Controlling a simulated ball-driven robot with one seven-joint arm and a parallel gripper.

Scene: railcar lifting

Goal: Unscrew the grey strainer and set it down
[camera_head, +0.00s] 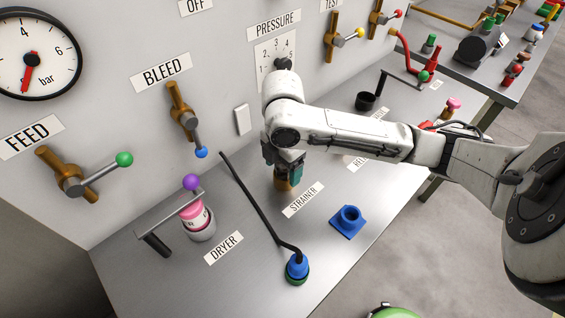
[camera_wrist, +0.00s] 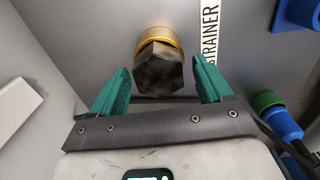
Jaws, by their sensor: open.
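The strainer shows in the wrist view as a dark grey hexagonal body (camera_wrist: 158,72) seated in a brass-coloured round collar (camera_wrist: 150,38). In the head view my gripper hides most of it, and a brass part (camera_head: 283,185) shows just below the fingers, behind the STRAINER label (camera_head: 303,199). My gripper (camera_head: 283,167) is over the strainer. Its two teal fingers are open, one on each side of the hexagonal body, with visible gaps. Nothing is held.
A blue square-based socket (camera_head: 349,221) stands right of the strainer. A black hose runs to a blue and green fitting (camera_head: 296,268) in front. The pink dryer (camera_head: 196,217) stands left. The wall behind carries valves with levers. Bare bench lies around the STRAINER label.

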